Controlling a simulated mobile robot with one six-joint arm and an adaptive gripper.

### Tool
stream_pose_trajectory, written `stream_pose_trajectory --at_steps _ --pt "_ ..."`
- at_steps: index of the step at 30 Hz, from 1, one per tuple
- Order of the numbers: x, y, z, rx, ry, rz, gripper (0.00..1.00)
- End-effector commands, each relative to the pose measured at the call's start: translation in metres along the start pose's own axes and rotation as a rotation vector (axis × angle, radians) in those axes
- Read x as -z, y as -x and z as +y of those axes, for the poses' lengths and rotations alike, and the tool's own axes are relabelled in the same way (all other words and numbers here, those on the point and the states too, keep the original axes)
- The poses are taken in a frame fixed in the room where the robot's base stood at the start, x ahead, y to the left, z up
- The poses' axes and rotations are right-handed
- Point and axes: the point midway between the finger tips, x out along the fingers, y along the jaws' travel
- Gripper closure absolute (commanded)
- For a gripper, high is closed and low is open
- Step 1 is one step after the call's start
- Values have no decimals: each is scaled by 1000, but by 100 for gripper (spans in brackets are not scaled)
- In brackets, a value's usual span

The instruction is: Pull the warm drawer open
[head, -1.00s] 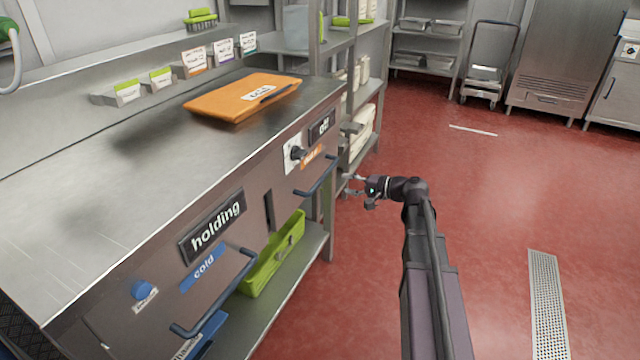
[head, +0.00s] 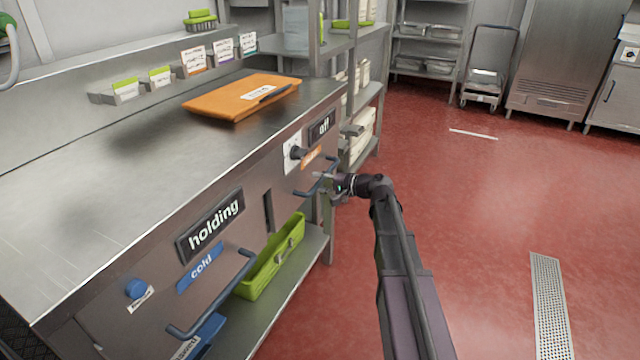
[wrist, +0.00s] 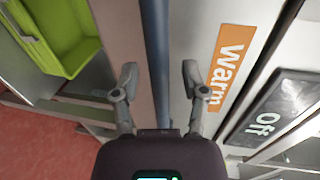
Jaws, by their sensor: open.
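The warm drawer (head: 285,185) is at the far right end of the steel counter front and looks shut. Its orange "warm" label (wrist: 230,68) shows in the wrist view. Its dark blue bar handle (head: 308,187) runs between the two fingers in the wrist view (wrist: 156,60). My gripper (head: 325,182) is open at the handle, with one finger on each side. Neither finger is visibly closed on the bar.
The cold drawer's handle (head: 215,300) sticks out nearer on the left. A green bin (head: 272,258) stands on the lower shelf. A knob (head: 297,153) and an "off" sign (head: 321,125) are above the warm drawer. The red floor (head: 480,230) at right is clear.

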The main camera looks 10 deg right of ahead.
Motion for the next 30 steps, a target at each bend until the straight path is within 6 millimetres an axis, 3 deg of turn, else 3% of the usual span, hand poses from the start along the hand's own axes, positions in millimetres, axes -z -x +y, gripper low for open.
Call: stream_pose_trajectory --at_steps 5,9,11,30 --pt "0 0 0 0 0 0 43" --pt "0 0 0 0 0 0 85" --pt "0 0 0 0 0 0 100" --pt "-13 7 2 -1 5 -25 100"
